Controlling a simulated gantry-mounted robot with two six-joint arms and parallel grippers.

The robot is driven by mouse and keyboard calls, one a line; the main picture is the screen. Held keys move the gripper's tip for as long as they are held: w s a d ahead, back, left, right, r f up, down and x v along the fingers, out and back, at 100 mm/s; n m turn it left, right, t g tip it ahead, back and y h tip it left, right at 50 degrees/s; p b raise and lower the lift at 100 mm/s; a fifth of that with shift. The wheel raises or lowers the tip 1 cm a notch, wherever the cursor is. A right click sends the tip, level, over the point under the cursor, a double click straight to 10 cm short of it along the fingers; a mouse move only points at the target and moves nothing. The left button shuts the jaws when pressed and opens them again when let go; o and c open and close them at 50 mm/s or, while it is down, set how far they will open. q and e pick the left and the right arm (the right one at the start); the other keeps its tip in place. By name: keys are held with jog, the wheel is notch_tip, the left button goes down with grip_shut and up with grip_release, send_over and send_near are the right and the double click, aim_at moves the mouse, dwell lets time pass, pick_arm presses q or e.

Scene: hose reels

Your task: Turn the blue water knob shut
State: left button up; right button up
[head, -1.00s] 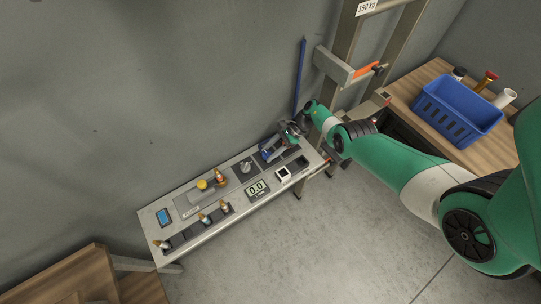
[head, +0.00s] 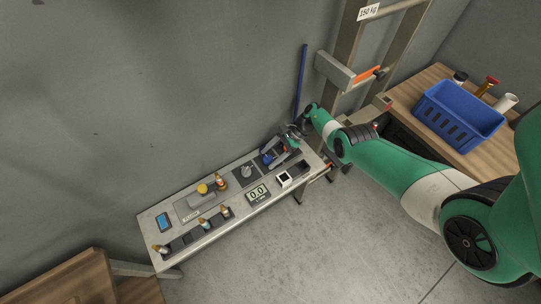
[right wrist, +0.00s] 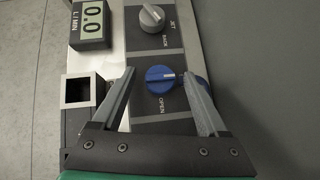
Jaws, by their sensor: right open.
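In the head view the blue knob (head: 267,158) is small at the right part of the panel bench. My right gripper (right wrist: 158,74) is open, with one finger on each side of the knob. The left finger is apart from it; I cannot tell whether the right one touches. The right gripper also shows in the head view (head: 282,150). My left gripper is not in view.
A grey knob (right wrist: 151,17) labelled JET and BACK is beside the blue one. A flow display (right wrist: 91,21) reads 0.0 L/MIN. A square open-topped block (right wrist: 84,91) stands near the left finger. Several small nozzles and a blue basket (head: 459,113) are farther off.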

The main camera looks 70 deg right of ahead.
jog(key=p+v, duration=0.2)
jog(key=v, duration=0.5)
jog(key=shift+p, duration=0.35)
jog(key=shift+s+d+r, duration=0.1)
jog(key=shift+s+r, duration=0.05)
jog(key=shift+r, duration=0.05)
